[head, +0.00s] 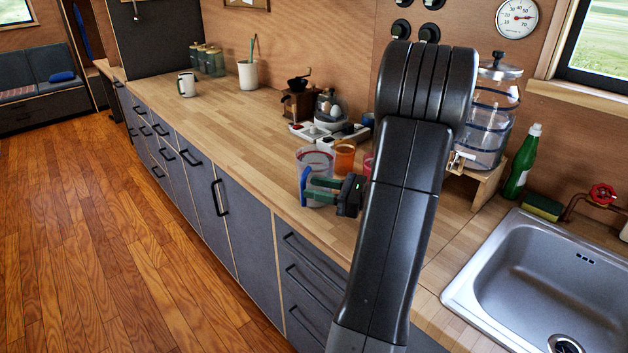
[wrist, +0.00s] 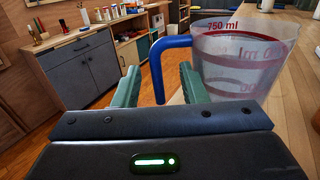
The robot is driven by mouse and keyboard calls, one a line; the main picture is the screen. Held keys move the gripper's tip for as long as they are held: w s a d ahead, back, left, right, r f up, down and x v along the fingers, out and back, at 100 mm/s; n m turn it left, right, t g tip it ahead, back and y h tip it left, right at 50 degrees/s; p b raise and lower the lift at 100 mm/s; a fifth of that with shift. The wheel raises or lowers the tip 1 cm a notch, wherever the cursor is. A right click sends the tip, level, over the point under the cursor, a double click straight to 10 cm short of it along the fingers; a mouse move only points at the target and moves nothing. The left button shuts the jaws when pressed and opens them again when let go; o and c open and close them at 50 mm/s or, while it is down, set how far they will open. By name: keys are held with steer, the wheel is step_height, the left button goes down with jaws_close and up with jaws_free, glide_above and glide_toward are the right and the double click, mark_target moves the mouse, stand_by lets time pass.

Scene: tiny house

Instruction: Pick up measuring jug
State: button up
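The measuring jug (head: 314,159) is clear, with red markings and a blue handle, and stands upright near the counter's front edge. In the wrist view the jug (wrist: 240,62) fills the upper right and its blue handle (wrist: 158,72) rises between my green fingers. My gripper (head: 322,188) is open, with a visible gap on both sides of the handle. In the wrist view the fingers (wrist: 160,86) do not appear to press on it. My arm hides part of the counter in the head view.
An orange cup (head: 345,158) and a pinkish cup, partly hidden by my arm, stand right of the jug. A coffee grinder (head: 299,101) and a glass kettle (head: 331,108) are behind. The sink (head: 550,275) is at right.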

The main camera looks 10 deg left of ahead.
steer(key=a, duration=0.5)
steer(key=shift+w+a+r+p, duration=0.15)
steer(key=shift+a+r+p, duration=0.05)
steer(key=shift+a+p, duration=0.15)
jaws_close()
steer(key=shift+r, duration=0.1)
stand_by(1.1)
